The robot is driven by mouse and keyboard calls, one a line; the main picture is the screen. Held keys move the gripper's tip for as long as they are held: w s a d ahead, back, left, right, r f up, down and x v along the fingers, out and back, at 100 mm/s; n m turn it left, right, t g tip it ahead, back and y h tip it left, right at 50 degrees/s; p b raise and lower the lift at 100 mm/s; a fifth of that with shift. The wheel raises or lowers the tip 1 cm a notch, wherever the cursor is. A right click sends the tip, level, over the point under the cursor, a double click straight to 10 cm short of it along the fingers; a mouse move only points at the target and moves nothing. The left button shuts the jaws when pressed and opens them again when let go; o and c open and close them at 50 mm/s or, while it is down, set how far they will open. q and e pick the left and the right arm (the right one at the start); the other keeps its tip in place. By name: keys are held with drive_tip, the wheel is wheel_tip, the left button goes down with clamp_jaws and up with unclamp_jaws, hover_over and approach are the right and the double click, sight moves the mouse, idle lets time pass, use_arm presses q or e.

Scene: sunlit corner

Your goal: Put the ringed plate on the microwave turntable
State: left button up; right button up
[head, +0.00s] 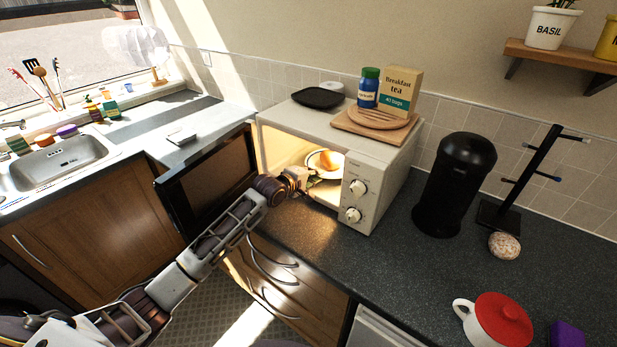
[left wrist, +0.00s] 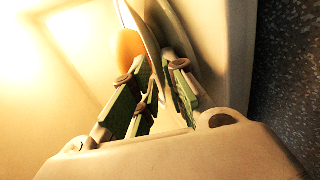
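The microwave (head: 378,190) stands on the counter with its door (head: 205,180) swung open and its inside lit. The ringed plate (head: 313,161), pale with a thin dark ring, is inside the opening with an orange-brown round food item (head: 328,161) on it. My left gripper (head: 311,180) reaches in at the plate's near edge. In the left wrist view the gripper's green-padded fingers (left wrist: 160,80) lie on both sides of the plate's rim (left wrist: 152,42), closed on it. The turntable is not clearly seen; whether the plate touches it I cannot tell. My right gripper is out of view.
On the microwave sit a black dish (head: 318,97), a blue jar (head: 368,88), a tea box (head: 402,92) and a wooden board (head: 372,122). A black canister (head: 454,185) and black mug stand (head: 502,210) are right of it.

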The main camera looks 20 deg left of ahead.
use_arm(q)
drive_tip(key=v, duration=1.2)
idle(0.5)
drive_tip(key=shift+r, duration=0.1)
idle(2.3)
